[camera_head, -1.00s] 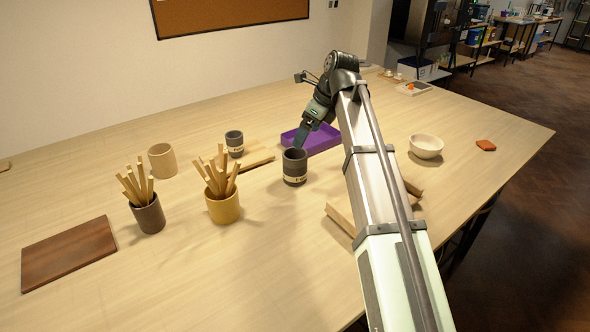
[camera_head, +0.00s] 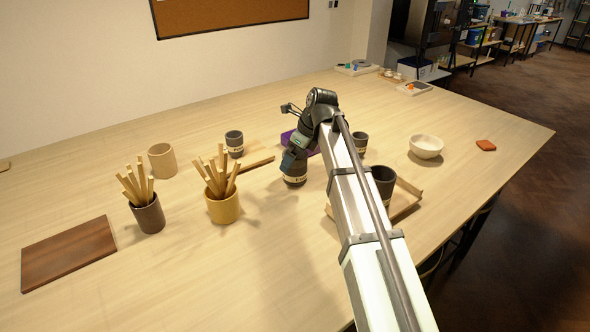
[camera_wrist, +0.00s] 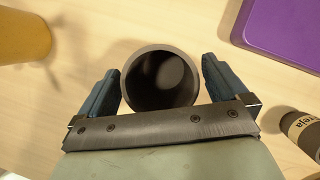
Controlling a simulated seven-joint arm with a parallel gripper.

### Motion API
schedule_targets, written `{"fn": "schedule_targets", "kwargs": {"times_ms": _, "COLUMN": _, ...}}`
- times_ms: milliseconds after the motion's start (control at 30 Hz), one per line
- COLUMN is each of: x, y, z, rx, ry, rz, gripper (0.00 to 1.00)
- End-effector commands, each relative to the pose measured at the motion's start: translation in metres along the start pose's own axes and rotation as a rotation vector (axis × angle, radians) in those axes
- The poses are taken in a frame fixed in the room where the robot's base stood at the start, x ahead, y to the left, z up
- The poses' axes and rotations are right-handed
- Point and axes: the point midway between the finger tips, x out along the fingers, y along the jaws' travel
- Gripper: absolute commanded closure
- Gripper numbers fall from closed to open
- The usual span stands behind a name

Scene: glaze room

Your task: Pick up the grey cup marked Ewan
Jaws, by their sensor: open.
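A dark grey cup (camera_head: 294,180) with a pale label stands upright below my gripper (camera_head: 290,163) near the middle of the table. I cannot read the name on it now. In the wrist view this cup (camera_wrist: 160,80) is seen from above, empty, between the two fingers of my gripper (camera_wrist: 160,72). The fingers are open, one on each side, with narrow gaps. Another grey cup (camera_wrist: 304,131) at the right edge of the wrist view has a label ending in "reja".
A purple tray (camera_wrist: 285,28) lies close behind the cup. Left are a yellow holder (camera_head: 223,207) and a dark holder (camera_head: 149,216) with wooden sticks, a tan cup (camera_head: 162,160) and a brown board (camera_head: 69,252). A cream bowl (camera_head: 426,147) stands right.

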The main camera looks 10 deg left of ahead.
Motion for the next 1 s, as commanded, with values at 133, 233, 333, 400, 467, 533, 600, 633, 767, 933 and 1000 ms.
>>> {"fn": "schedule_targets", "kwargs": {"times_ms": 133, "x": 0.0152, "y": 0.0005, "z": -0.0002, "rx": -0.001, "ry": 0.001, "rz": 0.001, "gripper": 0.00}}
{"fn": "schedule_targets", "kwargs": {"times_ms": 233, "x": 0.0173, "y": 0.0004, "z": -0.0001, "rx": -0.001, "ry": 0.000, "rz": 0.000, "gripper": 0.00}}
{"fn": "schedule_targets", "kwargs": {"times_ms": 333, "x": 0.0170, "y": 0.0002, "z": -0.0001, "rx": -0.001, "ry": 0.000, "rz": 0.000, "gripper": 0.00}}
{"fn": "schedule_targets", "kwargs": {"times_ms": 400, "x": 0.0169, "y": 0.0002, "z": -0.0001, "rx": 0.000, "ry": 0.000, "rz": 0.000, "gripper": 0.02}}
{"fn": "schedule_targets", "kwargs": {"times_ms": 467, "x": 0.0169, "y": 0.0002, "z": -0.0002, "rx": 0.000, "ry": 0.000, "rz": 0.000, "gripper": 0.08}}
{"fn": "schedule_targets", "kwargs": {"times_ms": 533, "x": 0.0168, "y": 0.0002, "z": -0.0002, "rx": 0.000, "ry": 0.000, "rz": 0.000, "gripper": 0.14}}
{"fn": "schedule_targets", "kwargs": {"times_ms": 600, "x": 0.0168, "y": 0.0002, "z": -0.0002, "rx": 0.000, "ry": 0.000, "rz": 0.000, "gripper": 0.21}}
{"fn": "schedule_targets", "kwargs": {"times_ms": 633, "x": 0.0168, "y": 0.0002, "z": -0.0002, "rx": 0.000, "ry": 0.000, "rz": 0.000, "gripper": 0.24}}
{"fn": "schedule_targets", "kwargs": {"times_ms": 767, "x": 0.0168, "y": 0.0002, "z": -0.0003, "rx": 0.000, "ry": 0.000, "rz": 0.000, "gripper": 0.36}}
{"fn": "schedule_targets", "kwargs": {"times_ms": 933, "x": 0.0167, "y": 0.0001, "z": -0.0003, "rx": 0.000, "ry": 0.000, "rz": 0.000, "gripper": 0.53}}
{"fn": "schedule_targets", "kwargs": {"times_ms": 1000, "x": 0.0165, "y": 0.0001, "z": -0.0001, "rx": 0.000, "ry": 0.000, "rz": 0.000, "gripper": 0.55}}
